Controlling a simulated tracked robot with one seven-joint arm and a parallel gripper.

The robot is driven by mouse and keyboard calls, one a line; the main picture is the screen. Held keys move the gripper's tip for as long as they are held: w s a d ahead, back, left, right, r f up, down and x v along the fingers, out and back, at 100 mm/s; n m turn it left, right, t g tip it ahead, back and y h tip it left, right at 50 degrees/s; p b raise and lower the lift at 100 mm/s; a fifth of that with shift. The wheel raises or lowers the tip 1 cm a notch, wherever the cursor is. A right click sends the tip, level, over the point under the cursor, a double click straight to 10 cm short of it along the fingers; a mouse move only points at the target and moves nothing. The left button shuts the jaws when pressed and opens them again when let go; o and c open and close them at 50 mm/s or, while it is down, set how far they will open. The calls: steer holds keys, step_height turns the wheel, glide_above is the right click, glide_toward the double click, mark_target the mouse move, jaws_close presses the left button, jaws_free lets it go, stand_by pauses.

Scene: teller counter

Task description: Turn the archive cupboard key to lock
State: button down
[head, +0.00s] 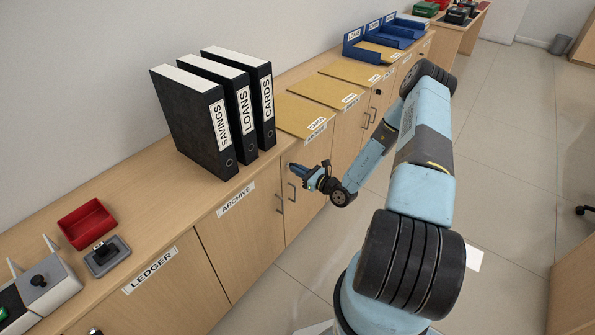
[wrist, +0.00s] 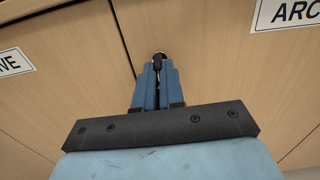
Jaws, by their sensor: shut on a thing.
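The archive cupboard (head: 240,246) has pale wooden doors and a white ARCHIVE label (head: 236,200) along its top edge. My gripper (head: 291,167) is at the upper part of its doors, close to the seam between them. In the wrist view, the blue fingers of my gripper (wrist: 157,82) are shut on the small dark key (wrist: 158,64). The key sits at a round metal lock (wrist: 160,54) just right of the door seam. The fingers cover most of the key, so I cannot tell its turn angle.
Two dark door handles (head: 279,203) are below my gripper. Black binders (head: 196,120) stand on the counter above, beside flat tan folders (head: 302,115). A red tray (head: 87,223) is at the left.

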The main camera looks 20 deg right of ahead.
steer(key=shift+s+a+f, duration=0.1)
steer(key=shift+s+f, duration=0.05)
steer(key=c, duration=1.2)
jaws_free()
steer(key=shift+c, duration=0.2)
steer(key=v, duration=1.3)
steer(key=shift+s+d, duration=0.2)
steer(key=shift+d, duration=0.1)
